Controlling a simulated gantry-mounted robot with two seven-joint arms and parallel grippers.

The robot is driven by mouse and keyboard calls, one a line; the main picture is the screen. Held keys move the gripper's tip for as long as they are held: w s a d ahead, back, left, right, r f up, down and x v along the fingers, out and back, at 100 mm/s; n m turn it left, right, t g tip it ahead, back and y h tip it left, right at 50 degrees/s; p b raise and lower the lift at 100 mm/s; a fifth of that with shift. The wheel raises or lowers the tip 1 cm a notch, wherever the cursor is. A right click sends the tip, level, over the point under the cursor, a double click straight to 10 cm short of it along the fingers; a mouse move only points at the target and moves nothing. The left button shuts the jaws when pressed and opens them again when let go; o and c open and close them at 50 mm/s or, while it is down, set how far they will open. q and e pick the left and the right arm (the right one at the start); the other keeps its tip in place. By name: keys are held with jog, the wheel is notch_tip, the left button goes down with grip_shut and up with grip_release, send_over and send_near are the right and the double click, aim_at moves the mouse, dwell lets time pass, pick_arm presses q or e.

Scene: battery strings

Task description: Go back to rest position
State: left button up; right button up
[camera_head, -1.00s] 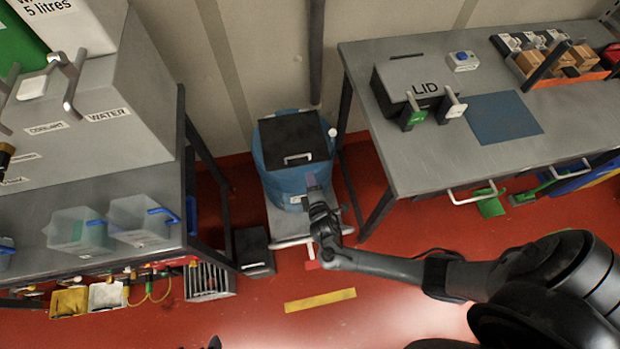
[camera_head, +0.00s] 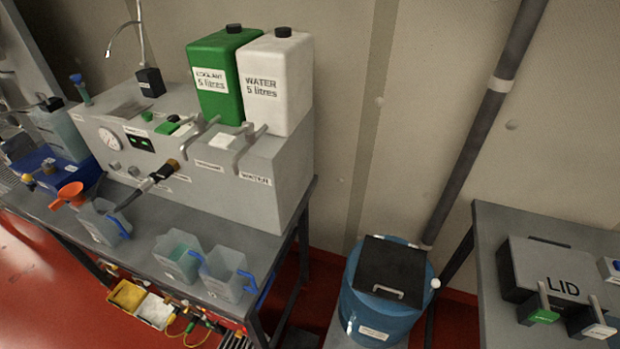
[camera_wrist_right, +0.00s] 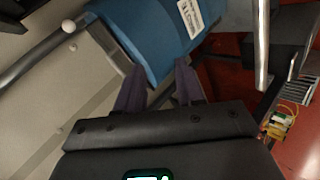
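My right gripper (camera_wrist_right: 158,85) shows only in the right wrist view. Its two dark purple fingers are apart with a clear gap and nothing between them. The blue drum (camera_wrist_right: 140,30), with a white label, lies ahead of the fingertips; whether they touch it I cannot tell. In the head view the blue drum (camera_head: 375,320), with its black lid (camera_head: 392,268), stands on the floor between two benches. Neither of my arms shows in the head view, and my left gripper is in no current view.
The left bench (camera_head: 155,232) carries a grey machine (camera_head: 225,175), green coolant (camera_head: 213,75) and white water (camera_head: 277,85) containers, and several clear jugs. The right bench (camera_head: 490,235) carries a box marked LID (camera_head: 555,285). A dark pipe (camera_head: 475,140) runs down the wall behind the drum.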

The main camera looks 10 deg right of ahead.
jog(key=s+a+r+m+g+y, duration=0.25)
jog(key=s+r+m, duration=0.2)
jog(key=r, duration=0.45)
jog(key=s+a+r+m+g+y, duration=0.1)
jog(key=s+r+m+g+y, duration=0.25)
jog(key=r, duration=0.65)
notch_tip(320, 180, up, 19)
jog(key=s+h+p, duration=0.1)
jog(key=p, duration=1.8)
jog(key=shift+s+a+n+h, duration=0.15)
jog(key=shift+s+n+h, duration=0.15)
jog(key=shift+s, duration=0.05)
